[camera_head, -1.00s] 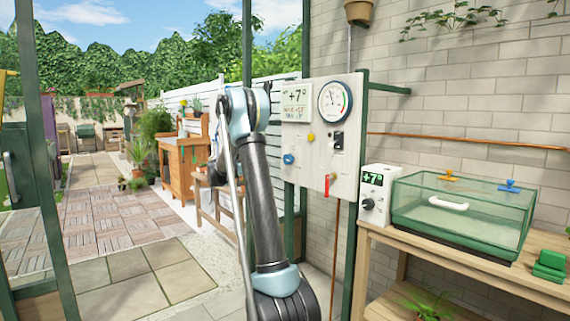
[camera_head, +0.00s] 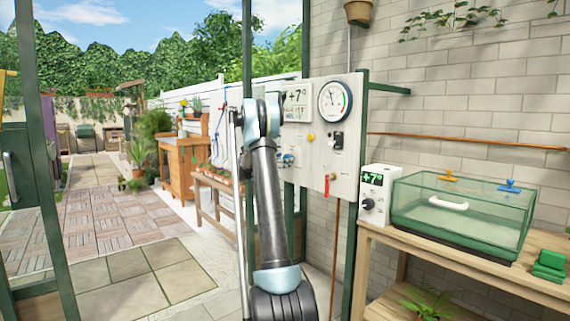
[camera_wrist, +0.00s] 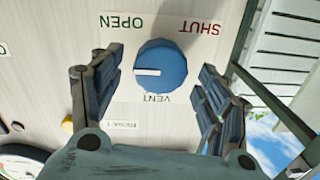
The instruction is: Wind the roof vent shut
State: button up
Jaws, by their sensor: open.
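The blue vent knob (camera_wrist: 161,66) is on the pale panel in the wrist view, with a white pointer line turned toward the left, on the OPEN side. The labels OPEN, SHUT and VENT around it appear upside down. My gripper (camera_wrist: 160,85) is open, its two dark fingers standing on either side of the knob with gaps between them and it. In the head view my gripper (camera_head: 287,160) is a small shape at the panel's left side, beside my arm, and it covers most of the knob there.
The panel (camera_head: 318,170) also carries a round gauge (camera_head: 335,101), a yellow button (camera_head: 310,137), a black switch (camera_head: 338,140) and a red lever (camera_head: 327,183). A wooden bench (camera_head: 500,281) with a glass propagator (camera_head: 463,215) stands to the right. Paved floor is clear on the left.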

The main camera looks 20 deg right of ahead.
jog(key=shift+x, duration=0.9)
jog(key=c, duration=1.1)
jog(key=shift+o, duration=0.2)
